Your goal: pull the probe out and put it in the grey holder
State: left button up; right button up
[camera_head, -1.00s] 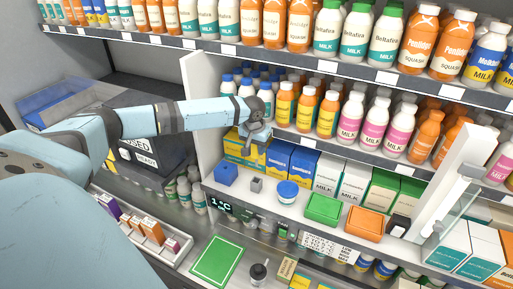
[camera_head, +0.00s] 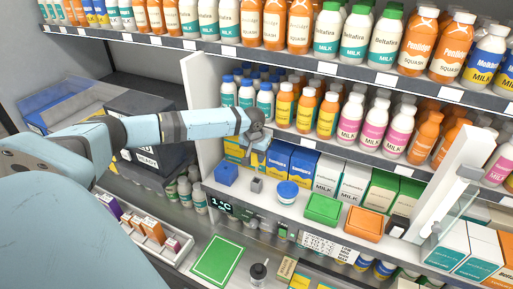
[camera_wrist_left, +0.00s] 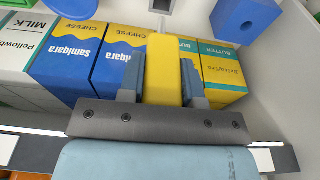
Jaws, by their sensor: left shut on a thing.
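My left gripper (camera_head: 260,148) is in front of the lower shelf, above the white ledge. My right gripper is not in view.
Cheese boxes (camera_head: 278,158) and a butter box (camera_wrist_left: 223,72) stand close behind the gripper. A blue-lidded tub (camera_head: 287,192), a green box (camera_head: 322,209) and an orange box (camera_head: 363,224) lie right of the grey holder. Bottles (camera_head: 285,104) line the shelf above.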

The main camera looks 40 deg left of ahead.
pick_arm(q)
jog(key=shift+f, duration=1.35)
jog(key=shift+r, duration=0.1)
jog(key=shift+p, duration=0.4)
jog(key=shift+p, duration=0.55)
dwell(0.7)
jog(key=shift+p, duration=0.5)
jog(key=shift+f+b, duration=0.75)
jog(key=shift+f, duration=2.4)
